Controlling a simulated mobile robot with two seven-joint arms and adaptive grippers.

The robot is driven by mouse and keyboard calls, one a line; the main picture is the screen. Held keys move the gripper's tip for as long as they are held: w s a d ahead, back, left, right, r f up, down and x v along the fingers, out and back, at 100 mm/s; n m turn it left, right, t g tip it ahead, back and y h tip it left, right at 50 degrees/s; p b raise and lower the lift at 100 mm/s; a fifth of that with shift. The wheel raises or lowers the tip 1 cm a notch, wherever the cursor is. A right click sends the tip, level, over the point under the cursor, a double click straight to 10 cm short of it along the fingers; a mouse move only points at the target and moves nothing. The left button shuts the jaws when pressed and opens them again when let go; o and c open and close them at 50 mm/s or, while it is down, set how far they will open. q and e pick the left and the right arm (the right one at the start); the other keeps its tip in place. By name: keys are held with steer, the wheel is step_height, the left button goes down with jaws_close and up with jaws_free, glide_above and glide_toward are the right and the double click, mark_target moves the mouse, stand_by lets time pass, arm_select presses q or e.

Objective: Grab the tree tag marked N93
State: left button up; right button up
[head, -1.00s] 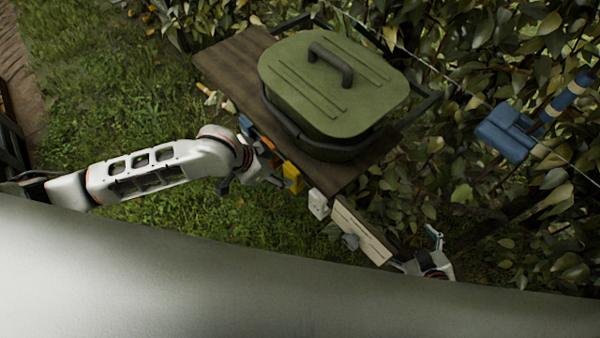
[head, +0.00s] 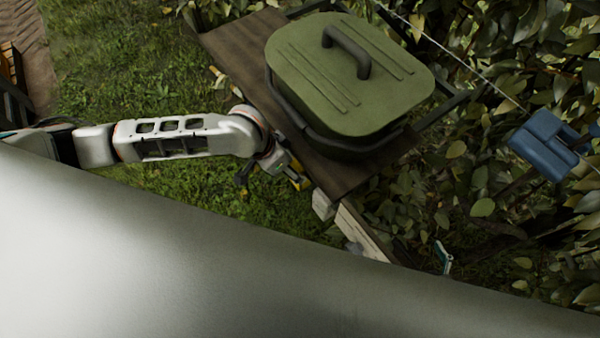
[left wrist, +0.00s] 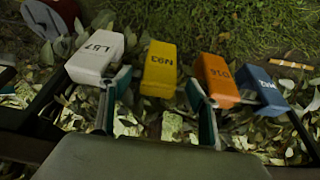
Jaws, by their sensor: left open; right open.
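The yellow tag marked N93 (left wrist: 159,72) hangs in the left wrist view, its lettering upside down. In the head view a bit of yellow (head: 302,183) shows beside my left gripper (head: 284,170). In the left wrist view my left gripper (left wrist: 160,97) is open, its two teal-lined fingers apart, with the yellow tag between and just beyond their tips. Nothing is held. My right gripper (head: 443,257) shows only as a teal fingertip at the lower right of the head view; the rest is hidden behind my pale body.
A white tag (left wrist: 95,57) is left of the yellow one; an orange tag (left wrist: 217,80) and a blue tag (left wrist: 263,91) are right of it. A brown shelf (head: 245,50) carries a green lidded box (head: 350,85). A blue device (head: 543,145) hangs on a wire by the hedge.

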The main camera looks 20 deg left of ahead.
arm_select(q)
steer(key=shift+w+d+f, duration=0.1)
steer(key=shift+w+f, duration=0.05)
steer(key=shift+f, duration=0.25)
steer(key=c, duration=1.4)
steer(key=shift+r, duration=0.1)
